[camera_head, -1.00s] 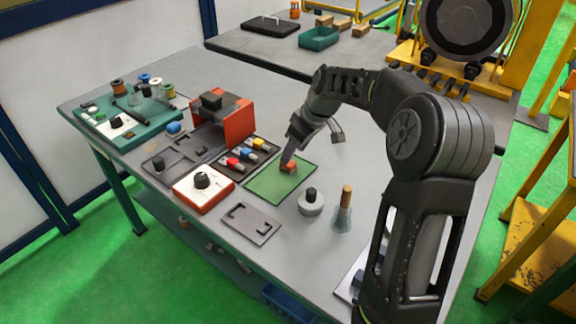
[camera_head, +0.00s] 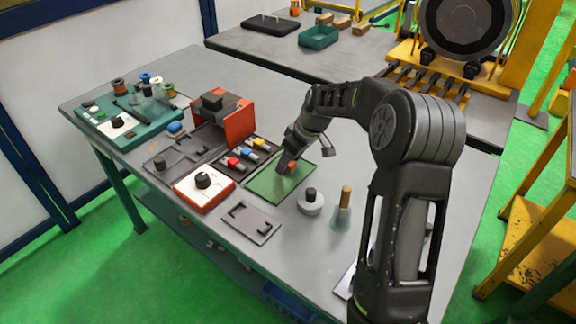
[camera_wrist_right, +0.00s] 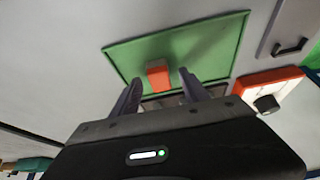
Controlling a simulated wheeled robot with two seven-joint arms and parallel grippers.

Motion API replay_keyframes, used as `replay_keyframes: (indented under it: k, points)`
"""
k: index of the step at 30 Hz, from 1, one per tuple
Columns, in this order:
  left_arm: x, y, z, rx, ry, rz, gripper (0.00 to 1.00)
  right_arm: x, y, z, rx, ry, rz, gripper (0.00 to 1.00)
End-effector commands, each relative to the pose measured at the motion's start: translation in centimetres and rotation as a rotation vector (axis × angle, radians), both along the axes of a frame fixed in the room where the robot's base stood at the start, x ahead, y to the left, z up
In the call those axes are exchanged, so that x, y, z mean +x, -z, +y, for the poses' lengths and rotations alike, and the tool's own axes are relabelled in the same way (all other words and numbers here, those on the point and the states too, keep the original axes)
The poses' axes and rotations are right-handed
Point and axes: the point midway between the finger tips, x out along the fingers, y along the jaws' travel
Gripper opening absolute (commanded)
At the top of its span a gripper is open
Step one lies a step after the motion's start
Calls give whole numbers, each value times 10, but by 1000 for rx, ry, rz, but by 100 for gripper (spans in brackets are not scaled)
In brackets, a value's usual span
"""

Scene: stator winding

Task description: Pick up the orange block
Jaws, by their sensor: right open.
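The small orange block (camera_head: 291,166) lies on the green mat (camera_head: 268,187) on the table. My right gripper (camera_head: 283,166) is low over the mat at the block and partly covers it in the head view. In the right wrist view, the orange block (camera_wrist_right: 158,74) shows just ahead of the gap between the two fingers of my open right gripper (camera_wrist_right: 158,80). The fingers stand apart on either side in the picture, with no visible contact. The green mat (camera_wrist_right: 130,55) spreads around the block. My left gripper is not in view.
A tray of coloured parts (camera_head: 262,150) and a red-and-white box with a black knob (camera_head: 190,196) stand left of the mat. A grey round weight (camera_head: 311,203) and a wooden-handled flask (camera_head: 342,215) stand to its right. An orange-red fixture (camera_head: 238,126) rises behind.

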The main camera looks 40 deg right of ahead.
Motion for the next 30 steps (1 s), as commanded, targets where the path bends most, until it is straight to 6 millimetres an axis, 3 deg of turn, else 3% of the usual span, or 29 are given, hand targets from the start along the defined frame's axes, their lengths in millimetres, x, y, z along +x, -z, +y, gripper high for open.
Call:
replay_keyframes:
  k: [5, 24, 30]
  points:
    - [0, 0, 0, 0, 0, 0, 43, 0, 0, 0, 0, 0, 0, 52]
    - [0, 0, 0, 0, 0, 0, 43, 0, 0, 0, 0, 0, 0, 0]
    - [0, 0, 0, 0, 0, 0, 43, 0, 0, 0, 0, 0, 0, 0]
